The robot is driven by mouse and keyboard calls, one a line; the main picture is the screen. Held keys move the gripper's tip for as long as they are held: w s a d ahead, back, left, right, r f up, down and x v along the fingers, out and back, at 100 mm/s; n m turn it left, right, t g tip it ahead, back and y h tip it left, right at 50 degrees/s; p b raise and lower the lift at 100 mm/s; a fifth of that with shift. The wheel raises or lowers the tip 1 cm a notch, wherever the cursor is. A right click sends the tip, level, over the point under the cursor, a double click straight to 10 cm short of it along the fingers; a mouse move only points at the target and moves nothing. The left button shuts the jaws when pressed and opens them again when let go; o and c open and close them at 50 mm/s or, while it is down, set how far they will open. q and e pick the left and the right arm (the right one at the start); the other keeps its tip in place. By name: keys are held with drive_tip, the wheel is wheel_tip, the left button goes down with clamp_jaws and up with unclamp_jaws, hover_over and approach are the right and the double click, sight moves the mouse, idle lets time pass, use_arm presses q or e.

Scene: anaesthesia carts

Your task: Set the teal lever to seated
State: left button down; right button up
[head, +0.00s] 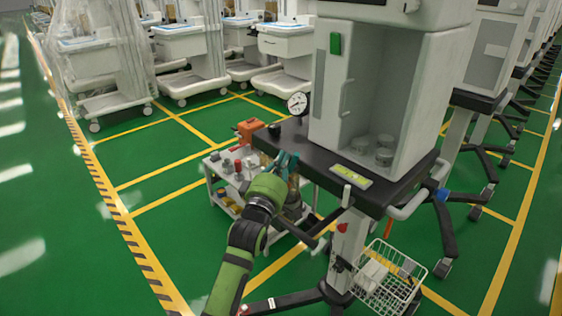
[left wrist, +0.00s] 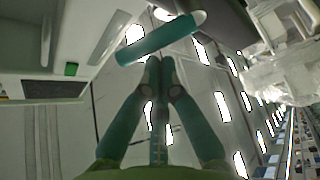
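The teal lever (left wrist: 158,40) shows in the left wrist view as a short bar slanting up to the right, just beyond my fingertips. A pale round end is at its right. My left gripper (left wrist: 160,62) has its two teal-green fingers brought together at the tips, with nothing seen between them. The lever is ahead of the tips; I cannot tell if they touch it. In the head view my left gripper (head: 286,165) is at the left front edge of the cart's dark worktop, and the lever cannot be told apart from the fingers there. My right gripper is not in view.
The cart's dark worktop (head: 305,150) carries a white cabinet (head: 333,90) and a gauge (head: 297,103). A small trolley (head: 222,172) with several items stands beside it. A wire basket (head: 388,280) hangs low in front. Green floor is open at left.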

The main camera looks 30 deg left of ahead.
use_arm(q)
drive_tip(key=shift+d, duration=0.1)
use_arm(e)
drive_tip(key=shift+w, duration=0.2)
use_arm(q)
drive_tip(key=shift+m, duration=0.5)
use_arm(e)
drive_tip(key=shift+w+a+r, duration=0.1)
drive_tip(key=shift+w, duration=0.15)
use_arm(q)
drive_tip(key=shift+d, duration=0.1)
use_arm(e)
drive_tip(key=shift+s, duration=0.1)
